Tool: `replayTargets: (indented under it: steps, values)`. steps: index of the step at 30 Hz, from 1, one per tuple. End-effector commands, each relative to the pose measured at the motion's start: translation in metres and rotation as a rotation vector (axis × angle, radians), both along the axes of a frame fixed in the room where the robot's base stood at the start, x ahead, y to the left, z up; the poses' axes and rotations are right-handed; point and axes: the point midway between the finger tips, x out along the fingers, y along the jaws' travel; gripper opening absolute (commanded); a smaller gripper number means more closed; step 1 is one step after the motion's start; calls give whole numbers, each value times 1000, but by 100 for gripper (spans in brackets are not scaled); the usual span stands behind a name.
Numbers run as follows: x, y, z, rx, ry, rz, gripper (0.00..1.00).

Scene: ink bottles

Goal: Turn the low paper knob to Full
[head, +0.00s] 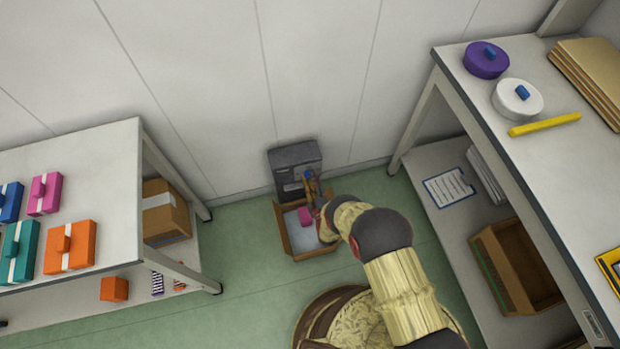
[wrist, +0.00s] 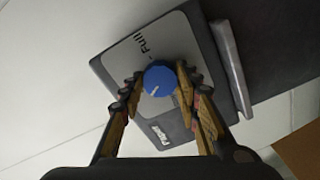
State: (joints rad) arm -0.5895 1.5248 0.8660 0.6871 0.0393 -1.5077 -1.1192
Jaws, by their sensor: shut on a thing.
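The low paper knob (wrist: 160,80) is a round blue dial on a light grey plate (wrist: 187,50) in the wrist view. The word Full (wrist: 142,43) is printed above the knob; another label (wrist: 159,133) below it is too small to read. The knob's white mark points down and left, away from Full. My gripper (wrist: 160,75) has one finger on each side of the knob and is shut on it.
An open cardboard box (head: 281,228) with a pink item (head: 305,216) sits on the floor before the unit. A white table (head: 105,170) stands at left, a shelved workbench (head: 480,100) at right.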

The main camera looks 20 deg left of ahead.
Motion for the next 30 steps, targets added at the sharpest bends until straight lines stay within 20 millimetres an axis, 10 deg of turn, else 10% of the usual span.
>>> replayTargets:
  steps: [30]
  values:
    - [-1,-2,-2,820,507,-3,7]
